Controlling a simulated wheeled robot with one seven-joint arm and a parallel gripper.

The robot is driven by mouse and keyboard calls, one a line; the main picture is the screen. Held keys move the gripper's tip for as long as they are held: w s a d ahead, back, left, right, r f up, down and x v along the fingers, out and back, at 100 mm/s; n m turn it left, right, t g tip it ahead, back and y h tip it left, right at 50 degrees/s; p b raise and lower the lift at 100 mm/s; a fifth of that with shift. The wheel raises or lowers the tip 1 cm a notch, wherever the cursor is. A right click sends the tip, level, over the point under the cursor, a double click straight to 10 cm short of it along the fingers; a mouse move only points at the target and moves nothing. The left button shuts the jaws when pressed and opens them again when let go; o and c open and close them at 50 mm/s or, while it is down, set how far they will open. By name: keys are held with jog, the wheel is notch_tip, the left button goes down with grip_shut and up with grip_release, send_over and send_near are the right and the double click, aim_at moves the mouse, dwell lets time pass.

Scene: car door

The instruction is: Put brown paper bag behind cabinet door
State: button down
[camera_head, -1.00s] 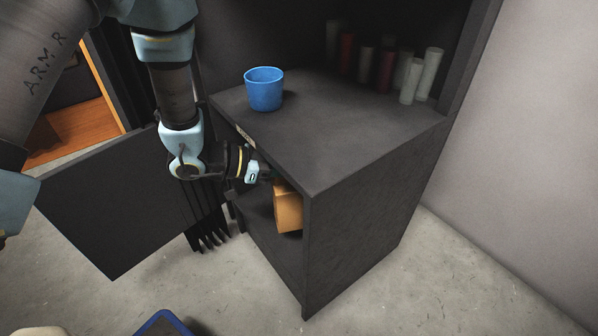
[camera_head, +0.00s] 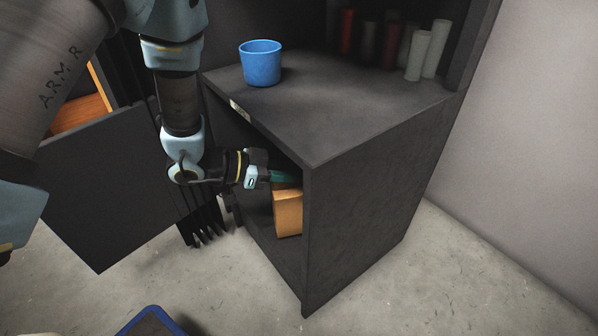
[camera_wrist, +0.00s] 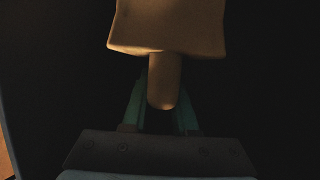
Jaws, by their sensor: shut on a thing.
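The brown paper bag (camera_head: 288,211) is inside the open lower compartment of the dark cabinet (camera_head: 360,190), near its front right side. My gripper (camera_head: 284,176) reaches in through the opening, just under the cabinet top, and is shut on the bag's upper part. In the wrist view the bag (camera_wrist: 168,27) sits beyond the green fingers, with its narrow neck between them (camera_wrist: 160,105). The cabinet door (camera_head: 100,195) stands swung wide open to the left. Whether the bag touches the compartment floor cannot be told.
A blue cup (camera_head: 261,64) stands on the cabinet top, with several cylinders (camera_head: 418,55) at the back. A dark forked object (camera_head: 203,225) is on the floor by the opening. A blue-edged item (camera_head: 150,322) lies at the bottom. The compartment's right wall is close to the bag.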

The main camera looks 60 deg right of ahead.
jog(key=shift+f+b, duration=0.3)
jog(key=shift+f, duration=0.25)
jog(key=c, duration=0.6)
grip_release()
jog(key=p+v, duration=0.3)
jog(key=v, duration=0.8)
jog(key=shift+p, duration=0.4)
